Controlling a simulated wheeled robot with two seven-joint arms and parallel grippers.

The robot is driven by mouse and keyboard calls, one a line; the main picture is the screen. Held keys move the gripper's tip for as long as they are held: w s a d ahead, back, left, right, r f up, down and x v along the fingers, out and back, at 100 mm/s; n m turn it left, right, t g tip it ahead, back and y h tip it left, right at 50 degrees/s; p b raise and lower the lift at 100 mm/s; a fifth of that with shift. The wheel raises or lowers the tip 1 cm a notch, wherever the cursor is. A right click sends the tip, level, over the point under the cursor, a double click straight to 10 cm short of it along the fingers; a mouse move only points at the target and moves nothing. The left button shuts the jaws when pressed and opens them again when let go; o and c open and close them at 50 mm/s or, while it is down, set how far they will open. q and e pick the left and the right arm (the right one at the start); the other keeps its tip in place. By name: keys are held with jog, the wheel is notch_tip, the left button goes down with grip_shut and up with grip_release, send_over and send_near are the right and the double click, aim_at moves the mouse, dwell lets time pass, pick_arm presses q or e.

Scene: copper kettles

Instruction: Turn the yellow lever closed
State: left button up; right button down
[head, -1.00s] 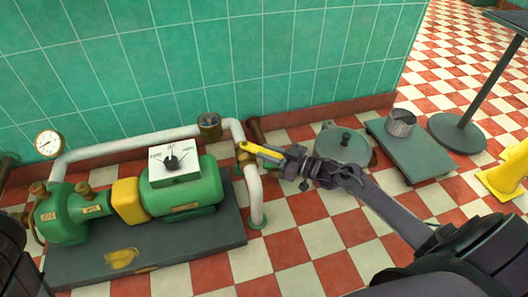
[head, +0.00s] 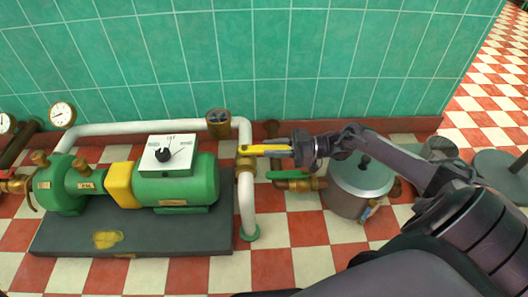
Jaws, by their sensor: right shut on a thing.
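The yellow lever (head: 262,149) sticks out to the right from a brass valve (head: 245,165) on the white vertical pipe (head: 246,205). It lies about level across the picture, at a right angle to that pipe. My right gripper (head: 293,148) is shut on the lever's right end, its arm coming in from the right. The fingertips partly cover the lever's end. My left gripper is not in view.
The green pump (head: 185,181) stands on a dark plinth (head: 200,238) left of the valve. A lidded pot (head: 361,178) and brass pipework with a green handle (head: 290,174) lie close beneath my right arm. The teal wall (head: 330,60) rises behind.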

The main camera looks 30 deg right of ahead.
jog(key=shift+w+d+g, duration=0.1)
jog(key=shift+w+g, duration=0.05)
jog(key=shift+g, duration=0.15)
jog(key=c, duration=1.2)
grip_release()
jog(key=shift+o, duration=0.2)
jog(key=v, duration=0.7)
jog(key=shift+d+f+p, duration=0.15)
jog(key=shift+d+p, duration=0.2)
jog(key=shift+p, duration=0.1)
jog(key=shift+s, duration=0.25)
